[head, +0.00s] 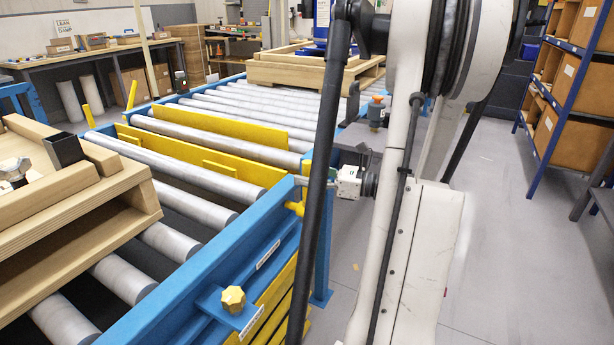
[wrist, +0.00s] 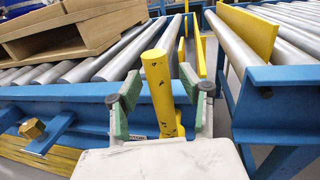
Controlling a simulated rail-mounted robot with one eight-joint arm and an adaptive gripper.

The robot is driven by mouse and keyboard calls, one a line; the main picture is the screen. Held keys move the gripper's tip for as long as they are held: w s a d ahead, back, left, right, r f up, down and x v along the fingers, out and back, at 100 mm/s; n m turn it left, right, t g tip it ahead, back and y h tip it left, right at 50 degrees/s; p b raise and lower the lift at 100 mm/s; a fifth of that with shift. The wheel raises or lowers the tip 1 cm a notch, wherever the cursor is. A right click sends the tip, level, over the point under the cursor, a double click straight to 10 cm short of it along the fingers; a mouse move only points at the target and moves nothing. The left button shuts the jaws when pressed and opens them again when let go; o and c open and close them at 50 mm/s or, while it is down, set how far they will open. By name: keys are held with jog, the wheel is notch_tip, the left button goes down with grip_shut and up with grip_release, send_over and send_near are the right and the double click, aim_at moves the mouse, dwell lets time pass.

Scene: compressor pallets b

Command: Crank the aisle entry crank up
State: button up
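The crank's yellow round handle (wrist: 158,95), dark-speckled, stands up in the middle of the wrist view, slightly tilted. My gripper (wrist: 160,92) has its two green-padded fingers apart, one on each side of the handle. Gaps show between the handle and both fingers, so it is open and not clamped. In the head view a small yellow part (head: 295,207) shows at the corner of the blue conveyor frame, probably the crank. My arm hides much of the gripper there.
The blue conveyor frame (head: 200,285) carries grey rollers (head: 185,190) and yellow plates (head: 215,128). A wooden pallet (head: 80,215) sits on the rollers at left. A yellow knob (head: 233,298) is on the frame's near side. The floor (head: 510,240) at right is clear before the blue shelf (head: 560,85).

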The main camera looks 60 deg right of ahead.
jog(key=shift+c, duration=0.5)
grip_shut()
